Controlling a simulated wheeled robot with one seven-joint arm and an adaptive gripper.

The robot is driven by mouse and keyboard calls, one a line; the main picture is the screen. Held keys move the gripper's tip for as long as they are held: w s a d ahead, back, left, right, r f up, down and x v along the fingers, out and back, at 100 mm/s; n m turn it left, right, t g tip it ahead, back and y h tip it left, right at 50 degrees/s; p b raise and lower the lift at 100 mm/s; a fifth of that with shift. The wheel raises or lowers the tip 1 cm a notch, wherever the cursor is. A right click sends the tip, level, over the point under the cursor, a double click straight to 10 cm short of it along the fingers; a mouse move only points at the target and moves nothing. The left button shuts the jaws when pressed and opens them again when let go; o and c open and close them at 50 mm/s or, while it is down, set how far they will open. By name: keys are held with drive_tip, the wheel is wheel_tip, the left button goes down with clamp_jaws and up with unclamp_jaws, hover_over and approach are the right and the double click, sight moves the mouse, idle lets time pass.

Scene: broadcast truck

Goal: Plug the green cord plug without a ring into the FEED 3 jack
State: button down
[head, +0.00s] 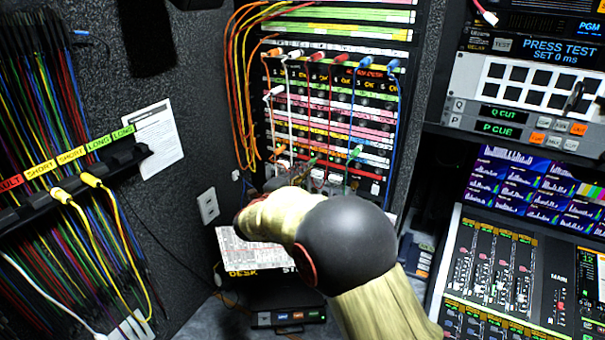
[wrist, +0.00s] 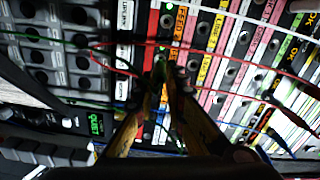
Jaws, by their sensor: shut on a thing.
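In the wrist view, my gripper (wrist: 168,82) is closed, its two dark, yellowish fingers meeting on a small green plug (wrist: 162,86). The plug is mostly hidden between the fingers, and I cannot make out whether it has a ring. The fingertips are close to the jack panel, beside an orange strip reading FEED (wrist: 181,22) and a red strip. I cannot read a jack number or tell whether the plug touches a jack. In the head view, my arm covers most of the gripper in front of the lower patch bay (head: 318,101). Another green plug (head: 355,152) shows at its lower right.
Red, white, blue and orange cords hang across the patch bay, and red cords (wrist: 240,66) cross near my fingers. A cord rack (head: 75,180) stands at the left. A mixing console (head: 510,270) and screens fill the right. A printed sheet (head: 250,250) lies below my arm.

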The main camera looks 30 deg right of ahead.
drive_tip(key=shift+b+x, duration=0.5)
drive_tip(key=shift+x, duration=1.15)
drive_tip(key=c, duration=1.7)
unclamp_jaws()
drive_tip(key=shift+c, duration=0.2)
drive_tip(key=v, duration=1.2)
drive_tip(key=shift+s, duration=0.1)
